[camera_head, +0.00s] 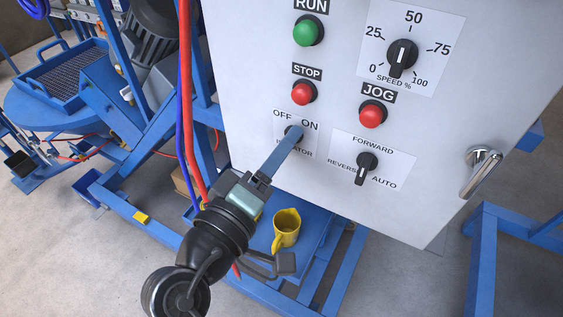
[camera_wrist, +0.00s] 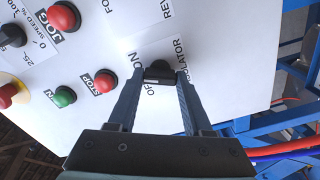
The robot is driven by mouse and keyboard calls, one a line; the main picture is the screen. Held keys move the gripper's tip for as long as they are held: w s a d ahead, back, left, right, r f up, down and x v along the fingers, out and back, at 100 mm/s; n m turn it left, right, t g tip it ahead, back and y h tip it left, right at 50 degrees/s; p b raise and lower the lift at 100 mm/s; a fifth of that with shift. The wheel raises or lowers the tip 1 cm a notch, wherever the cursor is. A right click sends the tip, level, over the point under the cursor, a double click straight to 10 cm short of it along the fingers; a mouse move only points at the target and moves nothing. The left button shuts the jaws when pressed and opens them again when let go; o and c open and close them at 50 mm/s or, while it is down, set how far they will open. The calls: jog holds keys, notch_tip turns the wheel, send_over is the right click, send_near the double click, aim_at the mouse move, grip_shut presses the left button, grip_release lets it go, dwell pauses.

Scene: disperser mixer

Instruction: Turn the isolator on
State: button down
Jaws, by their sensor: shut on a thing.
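The isolator knob (camera_wrist: 159,70) is a small black rotary knob on the pale panel. In the head view only a dark bit of the knob (camera_head: 288,129) shows, below the OFF and ON labels. My gripper (camera_head: 294,134) reaches up to it from the lower left. In the wrist view the two blue fingers of my gripper (camera_wrist: 160,78) close on the knob from both sides. The fingers hide much of the knob and part of its label, so I cannot tell which way its pointer faces.
The panel (camera_head: 240,60) also has a green RUN button (camera_head: 307,31), a red STOP button (camera_head: 303,92), a red JOG button (camera_head: 372,113), a speed dial (camera_head: 402,55) and a FORWARD/REVERSE/AUTO selector (camera_head: 366,166). A yellow jug (camera_head: 286,229) stands below the panel.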

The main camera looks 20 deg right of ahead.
jog(key=shift+f+m+b, duration=0.1)
jog(key=shift+m+b, duration=1.25)
jog(key=shift+m, duration=0.15)
jog(key=shift+c, duration=1.6)
grip_release()
jog(key=b+v, duration=0.2)
jog(key=v, duration=1.1)
